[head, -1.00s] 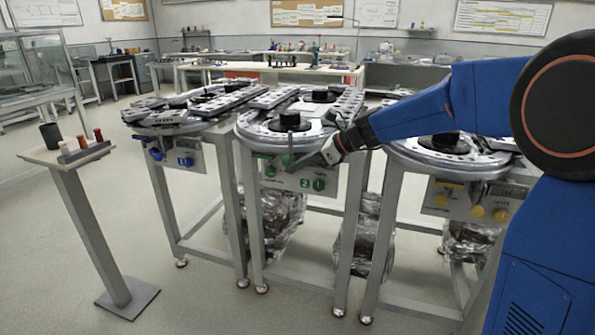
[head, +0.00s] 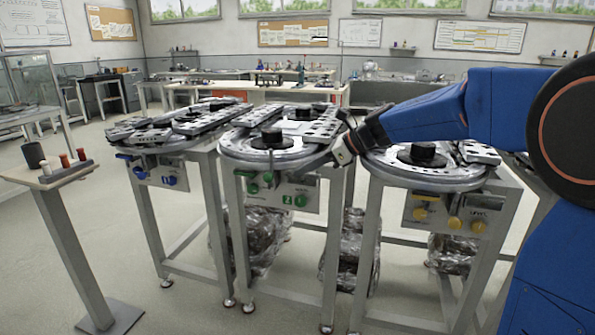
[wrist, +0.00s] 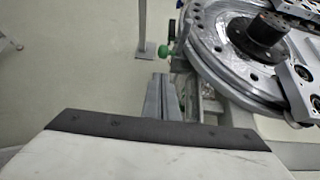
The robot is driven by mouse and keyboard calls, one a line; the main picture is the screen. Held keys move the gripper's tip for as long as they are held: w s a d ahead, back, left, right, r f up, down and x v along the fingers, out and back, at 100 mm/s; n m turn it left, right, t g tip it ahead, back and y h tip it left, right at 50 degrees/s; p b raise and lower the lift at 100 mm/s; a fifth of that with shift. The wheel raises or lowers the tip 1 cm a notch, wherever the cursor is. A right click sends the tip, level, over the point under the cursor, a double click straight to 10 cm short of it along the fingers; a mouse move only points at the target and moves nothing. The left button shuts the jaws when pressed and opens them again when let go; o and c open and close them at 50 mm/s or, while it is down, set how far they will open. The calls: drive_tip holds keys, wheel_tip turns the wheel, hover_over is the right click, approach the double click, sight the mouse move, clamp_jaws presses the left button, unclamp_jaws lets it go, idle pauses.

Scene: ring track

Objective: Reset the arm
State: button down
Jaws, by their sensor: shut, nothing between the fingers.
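My blue arm (head: 425,117) reaches in from the right in the head view. My gripper (head: 338,168) is at its end, in front of the right rim of the middle ring track (head: 262,152). In the wrist view my gripper (wrist: 163,98) points out past my pale wrist housing, its two fingers shut together with nothing between them. The middle track's round plate (wrist: 225,75) lies just to the right of the fingers there, with a green knob (wrist: 163,50) at its edge. Whether the fingers touch the track frame is unclear.
A left track (head: 165,135) with blue knobs and a right track (head: 420,165) with yellow knobs stand beside the middle one. A small pedestal (head: 65,178) with a black cup and several small pegs stands at far left. The floor between is open.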

drive_tip(key=s+d+f+n+h, duration=0.3)
drive_tip(key=s+d+n, duration=0.4)
drive_tip(key=s, duration=0.6)
drive_tip(key=s+d+f+n+h, duration=0.4)
drive_tip(key=s+d+f+n, duration=0.2)
drive_tip(key=s, duration=0.7)
drive_tip(key=s+d+f+n+t+h, duration=0.1)
drive_tip(key=s+d+f+n+h, duration=0.2)
drive_tip(key=s, duration=1)
drive_tip(key=d+f+n, duration=0.2)
drive_tip(key=d+n, duration=0.3)
drive_tip(key=d, duration=0.2)
drive_tip(key=shift+n, duration=0.4)
drive_tip(key=shift+s, duration=0.1)
